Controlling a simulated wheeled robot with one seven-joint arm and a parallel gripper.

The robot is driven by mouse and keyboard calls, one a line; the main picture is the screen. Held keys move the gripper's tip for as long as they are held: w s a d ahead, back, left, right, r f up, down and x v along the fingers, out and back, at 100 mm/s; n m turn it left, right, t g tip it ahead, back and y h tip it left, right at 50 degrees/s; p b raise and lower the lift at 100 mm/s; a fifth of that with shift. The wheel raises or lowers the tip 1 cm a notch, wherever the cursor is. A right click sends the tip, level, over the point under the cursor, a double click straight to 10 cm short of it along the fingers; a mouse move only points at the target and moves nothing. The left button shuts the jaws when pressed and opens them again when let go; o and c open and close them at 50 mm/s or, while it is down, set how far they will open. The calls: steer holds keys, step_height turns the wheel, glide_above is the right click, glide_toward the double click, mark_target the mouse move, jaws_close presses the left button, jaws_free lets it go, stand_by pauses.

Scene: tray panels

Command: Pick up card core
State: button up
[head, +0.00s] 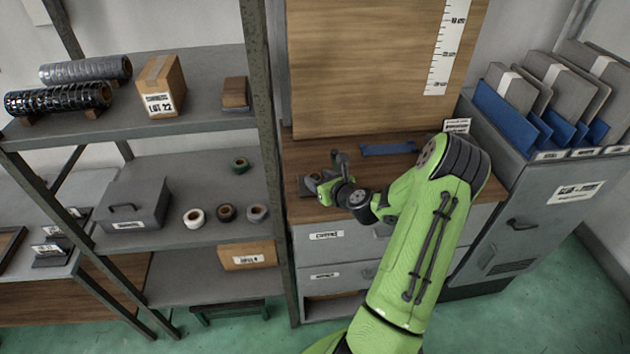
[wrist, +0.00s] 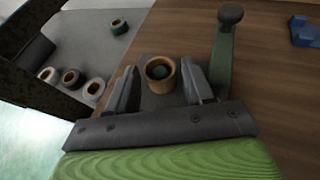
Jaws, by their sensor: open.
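The fingers are open, one on each side of the ring, and a gap shows on both sides. In the head view my gripper (head: 324,186) is low over the left end of the wooden bench top, and I cannot make out the core there.
A dark green post (wrist: 222,60) with a round knob stands close right of the fingers. A blue bracket (head: 388,149) lies farther back on the bench top (head: 298,160). A shelf post (head: 262,100) stands left, beside shelves holding tape rolls (head: 226,212). Blue folders stand right.

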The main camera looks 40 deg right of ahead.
mark_target(312, 175)
steer(key=x, duration=0.3)
steer(key=shift+w+f, duration=0.2)
steer(key=shift+w, duration=0.1)
steer(key=shift+s+r, duration=0.1)
steer(key=shift+c, duration=0.2)
steer(key=c, duration=0.7)
steer(key=shift+r, duration=0.1)
